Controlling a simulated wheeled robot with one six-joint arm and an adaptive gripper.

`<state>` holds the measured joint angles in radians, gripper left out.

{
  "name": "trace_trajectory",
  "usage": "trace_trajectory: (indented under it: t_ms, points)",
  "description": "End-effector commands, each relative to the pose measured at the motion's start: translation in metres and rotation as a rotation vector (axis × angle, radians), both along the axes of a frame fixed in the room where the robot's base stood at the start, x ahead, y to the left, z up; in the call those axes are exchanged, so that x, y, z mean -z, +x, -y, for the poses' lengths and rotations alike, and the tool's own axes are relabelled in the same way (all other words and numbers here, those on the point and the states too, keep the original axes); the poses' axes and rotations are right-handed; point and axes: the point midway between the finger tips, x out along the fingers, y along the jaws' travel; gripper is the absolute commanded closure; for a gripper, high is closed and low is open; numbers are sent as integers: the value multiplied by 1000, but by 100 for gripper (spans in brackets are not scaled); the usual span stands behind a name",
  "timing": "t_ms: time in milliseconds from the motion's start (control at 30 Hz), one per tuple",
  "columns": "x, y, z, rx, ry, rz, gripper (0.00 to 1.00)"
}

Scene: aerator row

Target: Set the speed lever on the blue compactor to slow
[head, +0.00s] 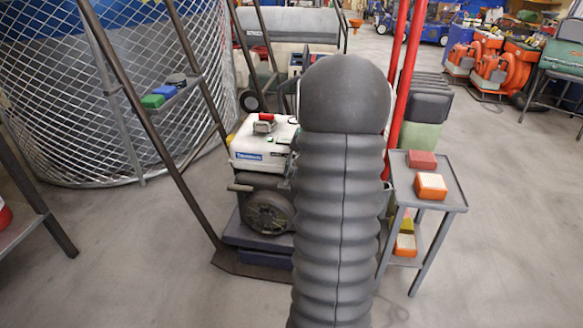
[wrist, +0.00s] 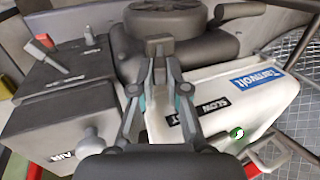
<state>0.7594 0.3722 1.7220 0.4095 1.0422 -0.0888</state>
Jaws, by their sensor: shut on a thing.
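The machine (head: 262,151) has a white top, a blue name label and a blue base, and stands left of my arm in the head view. In the wrist view its white cover (wrist: 262,92) carries a black SLOW label (wrist: 212,104) and, nearer my gripper's base, a second black label (wrist: 188,130) of which only a final T shows. My gripper (wrist: 160,62) is over the cover's left edge, with its fingertips together on a small dark grey piece, apparently the speed lever (wrist: 158,44). The lever's lower part is hidden, so I cannot tell its setting. The head view hides my gripper behind my arm.
A grey box (wrist: 62,105) with a small lever (wrist: 46,55) and a knob (wrist: 91,139) near an AIR label lies left of the fingers. A grey side table (head: 455,196) with orange-and-white blocks stands right. Open floor (head: 500,270) lies beyond it.

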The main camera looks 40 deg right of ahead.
Motion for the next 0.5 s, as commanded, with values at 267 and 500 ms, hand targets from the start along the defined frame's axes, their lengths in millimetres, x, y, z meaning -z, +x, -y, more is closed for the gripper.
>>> trace_trajectory:
  t_ms: [267, 500]
  points:
    - [-11, 9, -5, 4, -114, -142, 100]
    - [-10, 30, -29, -21, -253, -302, 100]
